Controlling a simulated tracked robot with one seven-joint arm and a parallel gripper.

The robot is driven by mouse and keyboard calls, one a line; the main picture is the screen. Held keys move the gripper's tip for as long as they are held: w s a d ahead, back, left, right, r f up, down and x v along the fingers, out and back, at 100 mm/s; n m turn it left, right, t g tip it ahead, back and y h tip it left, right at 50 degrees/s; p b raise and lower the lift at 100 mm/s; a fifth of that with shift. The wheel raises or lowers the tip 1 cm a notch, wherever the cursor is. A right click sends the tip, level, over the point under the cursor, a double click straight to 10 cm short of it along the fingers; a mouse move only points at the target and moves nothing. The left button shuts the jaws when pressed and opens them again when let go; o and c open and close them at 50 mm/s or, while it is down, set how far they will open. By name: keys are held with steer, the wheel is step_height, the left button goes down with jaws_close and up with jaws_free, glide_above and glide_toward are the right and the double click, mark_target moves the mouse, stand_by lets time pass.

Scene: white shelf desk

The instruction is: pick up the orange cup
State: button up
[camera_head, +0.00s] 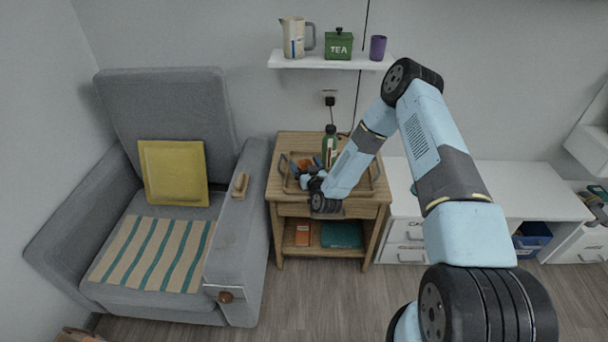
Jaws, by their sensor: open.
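A small orange thing (304,164), which looks like the orange cup, is on the wooden tray (376,184) on the small wooden table. It is partly hidden by my gripper and wrist. My gripper (302,170) is over the left part of the tray, close around or just in front of the orange thing. Its jaws are open, with a blue-dark finger showing on the left. I cannot tell whether a finger touches the cup.
A dark green bottle (329,147) stands on the tray, right of my gripper. The grey armchair (255,165) stands close on the left. A white desk (500,190) is on the right. A wall shelf (330,61) with a jug, tea tin and purple cup hangs above.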

steer(key=shift+w, duration=0.1)
steer(key=shift+a, duration=0.1)
steer(key=c, duration=1.2)
